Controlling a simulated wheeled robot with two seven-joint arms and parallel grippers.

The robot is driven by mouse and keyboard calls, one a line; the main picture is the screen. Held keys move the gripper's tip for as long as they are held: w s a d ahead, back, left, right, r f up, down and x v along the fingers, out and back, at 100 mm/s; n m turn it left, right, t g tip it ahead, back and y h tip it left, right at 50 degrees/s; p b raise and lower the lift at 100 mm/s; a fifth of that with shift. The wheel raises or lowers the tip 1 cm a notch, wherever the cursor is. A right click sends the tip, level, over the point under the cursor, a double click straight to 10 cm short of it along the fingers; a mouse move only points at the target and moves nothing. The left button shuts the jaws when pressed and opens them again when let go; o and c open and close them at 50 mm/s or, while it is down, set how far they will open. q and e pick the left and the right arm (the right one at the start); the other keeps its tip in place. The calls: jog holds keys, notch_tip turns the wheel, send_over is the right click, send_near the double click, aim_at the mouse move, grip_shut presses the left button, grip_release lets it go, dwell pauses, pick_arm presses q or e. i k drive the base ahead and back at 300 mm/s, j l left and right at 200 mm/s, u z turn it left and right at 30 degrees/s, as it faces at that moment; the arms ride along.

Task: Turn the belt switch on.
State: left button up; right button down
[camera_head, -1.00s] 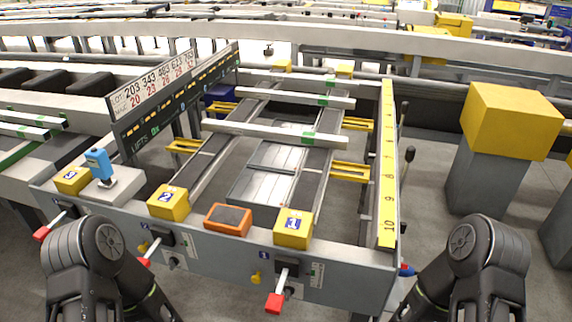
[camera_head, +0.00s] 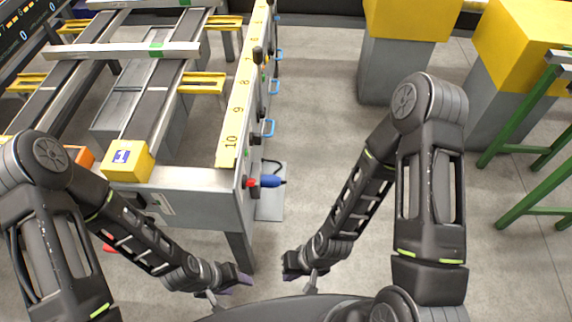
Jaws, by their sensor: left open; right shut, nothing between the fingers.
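The runout table (camera_head: 190,180) is at the left in the head view. On its right side face, near the front corner, are a small red part (camera_head: 251,183) and a blue plug-like part (camera_head: 271,181). I cannot tell which fitting is the belt switch. The front panel is largely hidden behind my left arm, with a red lever tip (camera_head: 108,246) showing below it. My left gripper (camera_head: 230,285) is open and empty, low in front of the table's right corner. My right gripper (camera_head: 294,271) is shut and empty, just right of it. Both are apart from the table.
Grey pedestals with yellow tops (camera_head: 411,18) and a green frame (camera_head: 520,125) stand at the right. Open floor (camera_head: 320,150) lies between.

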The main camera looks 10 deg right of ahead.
aim_at(250, 182)
jog(key=l+u, duration=0.5)
jog(key=u, duration=0.2)
jog(key=l+u, duration=0.1)
jog(key=l, duration=0.45)
jog(key=l+u, duration=0.1)
jog(key=l, duration=0.45)
jog(key=k+l+u, duration=0.15)
jog(key=l, duration=0.4)
jog(key=l+u, duration=0.1)
jog(key=l, duration=0.45)
jog(key=k+l+u, duration=0.1)
jog(key=l, duration=0.45)
jog(key=k+l, duration=0.1)
jog(key=l, duration=0.25)
jog(key=k+l, duration=0.1)
jog(key=l, duration=0.55)
jog(key=k, duration=0.05)
